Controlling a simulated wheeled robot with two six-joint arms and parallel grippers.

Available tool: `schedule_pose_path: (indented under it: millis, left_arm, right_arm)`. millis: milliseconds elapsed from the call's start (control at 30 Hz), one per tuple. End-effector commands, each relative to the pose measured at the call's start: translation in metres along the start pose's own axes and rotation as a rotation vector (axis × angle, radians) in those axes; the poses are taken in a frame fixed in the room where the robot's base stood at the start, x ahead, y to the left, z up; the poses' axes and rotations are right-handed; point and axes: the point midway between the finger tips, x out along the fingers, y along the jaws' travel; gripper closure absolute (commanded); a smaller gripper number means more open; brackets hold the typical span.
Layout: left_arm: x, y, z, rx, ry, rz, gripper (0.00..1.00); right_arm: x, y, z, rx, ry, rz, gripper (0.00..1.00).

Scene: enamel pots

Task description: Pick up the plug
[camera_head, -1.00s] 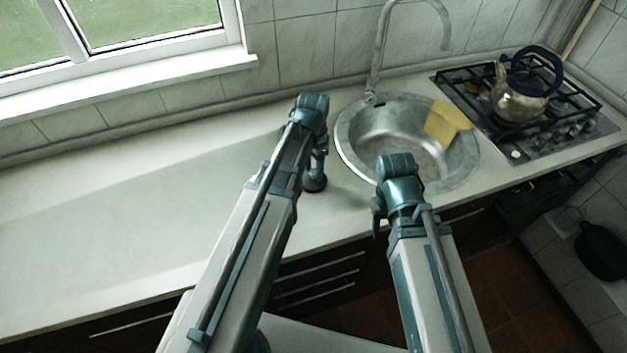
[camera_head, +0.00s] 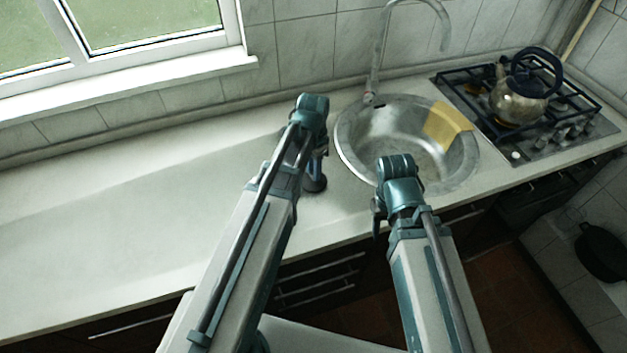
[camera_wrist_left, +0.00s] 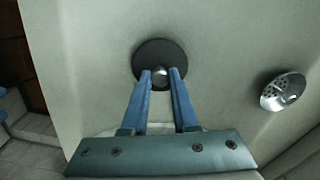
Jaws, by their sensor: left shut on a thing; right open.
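The plug (camera_wrist_left: 150,54) is a dark round disc with a small metal knob at its middle. It lies on or just over the pale worktop, beside the sink; I cannot tell if it touches. My left gripper (camera_wrist_left: 160,72) has its blue fingers shut on the knob. In the head view, the plug (camera_head: 315,186) shows as a dark disc under my left gripper (camera_head: 318,170), partly hidden by it. My right gripper (camera_head: 378,222) is open over the counter's front edge below the sink, its fingers mostly hidden by its wrist.
The round steel sink (camera_head: 350,140) holds a yellow cloth or sponge (camera_head: 447,124) at its right side. A tap (camera_head: 374,70) rises behind it. A kettle (camera_head: 518,103) stands on the hob (camera_head: 560,125). A metal strainer (camera_wrist_left: 283,92) lies near the plug. The worktop (camera_head: 110,220) at left is clear.

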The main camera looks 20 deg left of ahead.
Motion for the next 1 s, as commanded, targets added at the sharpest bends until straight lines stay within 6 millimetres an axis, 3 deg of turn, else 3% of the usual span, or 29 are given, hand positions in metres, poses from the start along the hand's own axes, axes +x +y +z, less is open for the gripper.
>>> schedule_pose_path:
  millis: [767, 1000]
  left_arm:
    - [-0.001, 0.000, 0.000, 0.000, 0.000, 0.000, 1.00]
    - [-0.013, 0.000, 0.000, 0.000, 0.000, 0.000, 1.00]
  right_arm:
    - [-0.001, 0.000, 0.000, 0.000, 0.000, 0.000, 0.50]
    - [-0.013, 0.001, 0.001, 0.000, 0.000, 0.000, 0.50]
